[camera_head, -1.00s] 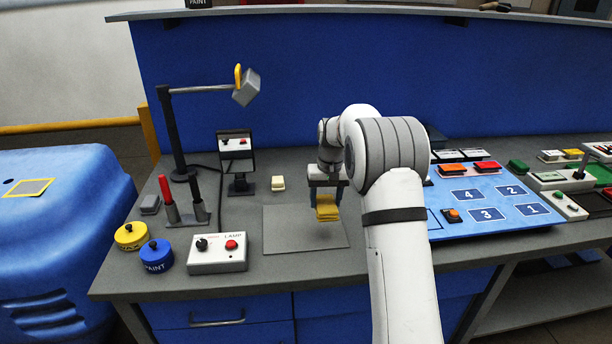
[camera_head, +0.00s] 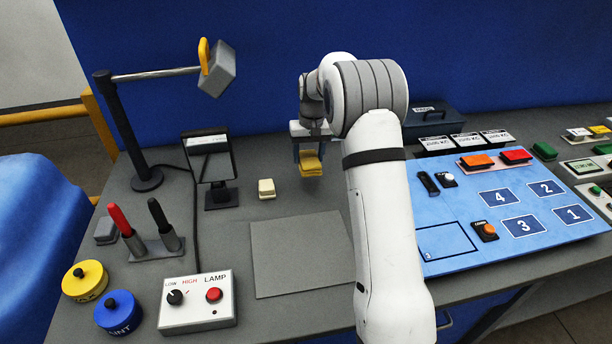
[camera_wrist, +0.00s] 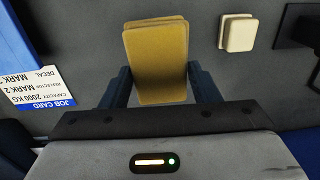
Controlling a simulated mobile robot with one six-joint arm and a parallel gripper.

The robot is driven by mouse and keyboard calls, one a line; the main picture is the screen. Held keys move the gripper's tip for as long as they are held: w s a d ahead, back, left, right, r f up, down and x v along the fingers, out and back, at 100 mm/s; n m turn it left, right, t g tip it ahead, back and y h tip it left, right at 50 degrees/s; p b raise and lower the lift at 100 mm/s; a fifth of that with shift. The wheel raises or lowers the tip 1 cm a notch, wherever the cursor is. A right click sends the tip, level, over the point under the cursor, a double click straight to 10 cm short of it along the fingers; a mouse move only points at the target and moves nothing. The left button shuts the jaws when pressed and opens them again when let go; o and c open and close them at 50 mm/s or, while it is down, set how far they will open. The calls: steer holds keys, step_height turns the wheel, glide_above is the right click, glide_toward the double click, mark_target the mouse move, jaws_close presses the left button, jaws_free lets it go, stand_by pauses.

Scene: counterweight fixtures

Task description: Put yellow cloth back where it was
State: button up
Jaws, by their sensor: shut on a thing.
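The yellow cloth (camera_head: 311,163) is a folded, thick yellow pad. It hangs in my gripper (camera_head: 312,150) above the bench, behind the grey mat. In the wrist view the cloth (camera_wrist: 157,62) sits between the two dark fingers of my gripper (camera_wrist: 158,85), which are shut on its sides. The head view does not show clearly how high the cloth is over the bench. The grey square mat (camera_head: 300,254) lies bare on the bench in front of it.
A cream block (camera_head: 266,188) lies left of my gripper, beside a small mirror on a stand (camera_head: 210,165). A lamp control box (camera_head: 197,300) stands front left. A blue numbered panel (camera_head: 480,245) lies right. A job card (camera_wrist: 38,88) lies on the bench.

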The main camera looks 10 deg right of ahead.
step_height(320, 180, down, 8)
steer(key=shift+f+p, duration=0.1)
steer(key=shift+p, duration=0.65)
steer(key=shift+f, duration=0.1)
steer(key=o, duration=1.2)
steer(key=shift+o, duration=0.2)
